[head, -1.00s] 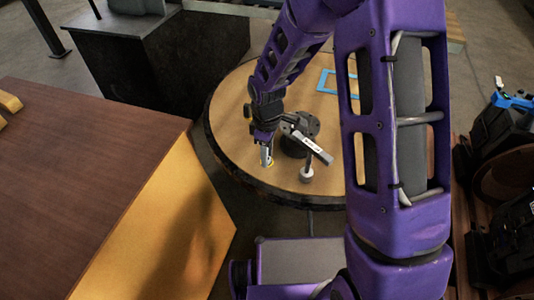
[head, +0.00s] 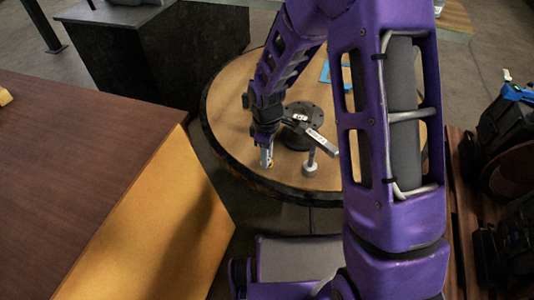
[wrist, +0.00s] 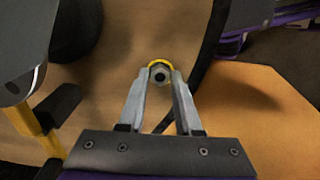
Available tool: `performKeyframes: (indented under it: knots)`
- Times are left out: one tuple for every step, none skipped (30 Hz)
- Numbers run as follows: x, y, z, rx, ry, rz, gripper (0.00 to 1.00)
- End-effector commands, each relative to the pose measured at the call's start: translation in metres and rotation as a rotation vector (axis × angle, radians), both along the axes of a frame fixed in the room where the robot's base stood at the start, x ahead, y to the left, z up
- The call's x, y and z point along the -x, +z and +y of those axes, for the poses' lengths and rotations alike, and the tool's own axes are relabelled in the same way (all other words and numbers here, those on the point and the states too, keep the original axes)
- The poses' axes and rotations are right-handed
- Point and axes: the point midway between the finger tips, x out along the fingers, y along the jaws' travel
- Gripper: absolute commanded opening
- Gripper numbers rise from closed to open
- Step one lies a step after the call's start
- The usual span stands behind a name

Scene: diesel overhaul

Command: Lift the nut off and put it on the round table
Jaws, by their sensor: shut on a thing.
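My gripper (wrist: 161,82) is shut on the nut (wrist: 160,74), a small grey round part with a dark hole and a yellow rim, between the fingertips in the wrist view. In the head view my gripper (head: 267,157) points down over the front left part of the round table (head: 228,120). Only a hint of the nut shows at its tips there. I cannot tell whether the nut touches the tabletop. The table has a tan top and a dark rim.
A dark flanged fixture (head: 305,116) with a grey bar and a pale-footed post (head: 310,166) stands close right of my gripper. A blue frame lies at the table's back. A brown-topped cabinet (head: 80,150) with a yellow side is at the left. Dark machinery (head: 505,135) is at the right.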

Motion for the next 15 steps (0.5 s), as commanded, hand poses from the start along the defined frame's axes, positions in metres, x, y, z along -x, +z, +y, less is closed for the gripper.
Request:
performKeyframes:
  knots:
    - [-0.0003, -0.0017, 0.0001, 0.000, 0.000, 0.000, 0.00]
    - [-0.0003, -0.0016, 0.0001, 0.000, 0.000, -0.001, 0.00]
    - [-0.0002, -0.0013, 0.0000, 0.000, 0.000, -0.001, 0.00]
    - [-0.0003, -0.0011, 0.0000, 0.000, 0.000, -0.001, 0.00]
    - [-0.0003, -0.0009, 0.0000, 0.000, 0.000, -0.001, 0.00]
    - [-0.0002, -0.0009, 0.0000, 0.000, 0.000, -0.001, 0.00]
    - [-0.0002, -0.0009, 0.0000, 0.000, 0.000, -0.001, 0.00]
    - [-0.0003, -0.0009, 0.0000, 0.000, 0.000, -0.001, 0.35]
    - [-0.0003, -0.0009, -0.0001, 0.000, 0.000, 0.000, 0.42]
    - [-0.0003, -0.0009, -0.0001, 0.000, 0.000, 0.000, 0.47]
    - [-0.0003, -0.0009, -0.0001, 0.000, 0.000, -0.001, 0.53]
    - [-0.0003, -0.0009, -0.0001, 0.000, 0.000, -0.001, 0.60]
    - [-0.0003, -0.0009, -0.0001, 0.000, 0.000, 0.000, 0.65]
    - [-0.0003, -0.0009, -0.0001, 0.000, 0.000, 0.000, 0.68]
    - [-0.0003, -0.0009, -0.0001, 0.000, 0.000, -0.001, 0.68]
